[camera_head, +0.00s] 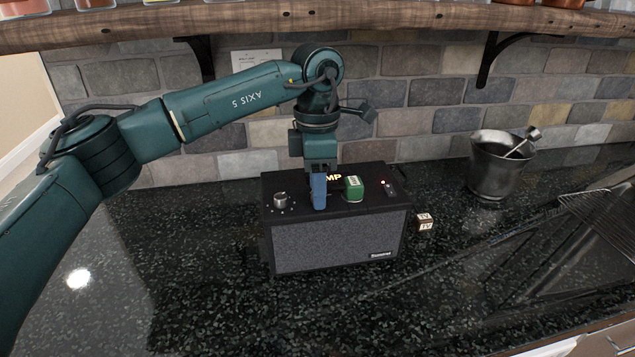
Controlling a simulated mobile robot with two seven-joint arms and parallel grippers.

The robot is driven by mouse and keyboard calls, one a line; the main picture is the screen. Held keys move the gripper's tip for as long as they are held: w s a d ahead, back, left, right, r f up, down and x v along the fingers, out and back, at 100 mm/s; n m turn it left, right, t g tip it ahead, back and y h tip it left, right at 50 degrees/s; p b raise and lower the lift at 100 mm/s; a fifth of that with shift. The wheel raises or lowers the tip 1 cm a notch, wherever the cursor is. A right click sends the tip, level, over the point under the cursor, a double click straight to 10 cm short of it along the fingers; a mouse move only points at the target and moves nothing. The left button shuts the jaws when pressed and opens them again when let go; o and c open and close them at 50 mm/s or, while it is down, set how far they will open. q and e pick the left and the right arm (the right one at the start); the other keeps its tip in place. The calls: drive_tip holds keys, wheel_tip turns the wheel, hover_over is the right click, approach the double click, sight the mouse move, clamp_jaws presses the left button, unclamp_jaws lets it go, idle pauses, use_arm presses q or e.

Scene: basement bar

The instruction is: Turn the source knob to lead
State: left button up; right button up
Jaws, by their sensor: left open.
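A black amplifier box (340,241) with a grey front grille stands on the dark counter. A silver round knob (281,200) is on the left of its top panel, with small pale marks around it. A green block-like piece (353,188) with a small pale marking is further right on the top; I cannot tell whether it is a knob. No readable "source" or "lead" label shows. My left gripper (319,196) points down over the panel between the silver knob and the green piece. It is open, seen nearly edge-on with a blue finger in front, and holds nothing visible.
Lit letters "MP" (333,177) show behind the gripper, and a small red light (383,183) is at the panel's right. A TV-marked cube (425,223) sits right of the amplifier. A metal bucket (488,169) and wire rack (602,215) stand further right. A wooden shelf (300,18) hangs above.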

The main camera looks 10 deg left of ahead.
use_arm(q)
drive_tip(key=shift+r, duration=0.1)
wheel_tip(320, 180, up, 13)
drive_tip(key=shift+w+b, duration=0.25)
drive_tip(key=shift+b, duration=0.2)
drive_tip(key=shift+a, duration=0.1)
